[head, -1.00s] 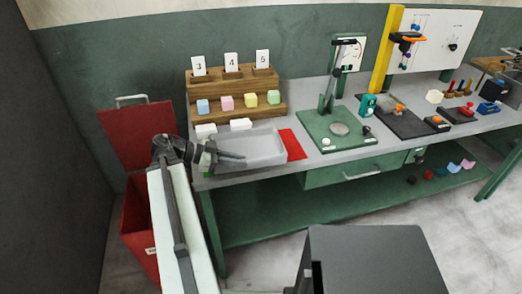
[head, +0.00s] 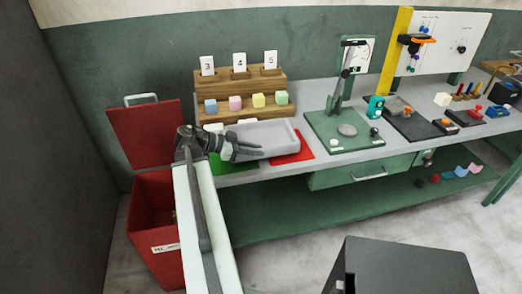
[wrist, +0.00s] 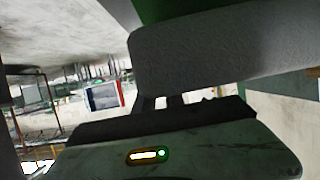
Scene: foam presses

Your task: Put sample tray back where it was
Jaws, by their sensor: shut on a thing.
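The sample tray is a shallow light-grey tray (head: 280,131) at the left end of the bench in the head view. My gripper (head: 258,154) is shut on its near left edge. In the wrist view the tray's rough grey side (wrist: 220,50) fills the upper middle, in front of my gripper (wrist: 165,102). The tray is beside and partly over a red mat (head: 298,154); a green mat (head: 221,166) shows to its left, under my wrist. I cannot tell whether the tray touches the bench.
White blocks (head: 247,121) stand close behind the tray, partly hidden. A wooden stepped rack (head: 238,112) with coloured cubes and number cards stands behind them. A green press (head: 345,143) is to the right. A red open bin (head: 152,225) stands left of the bench.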

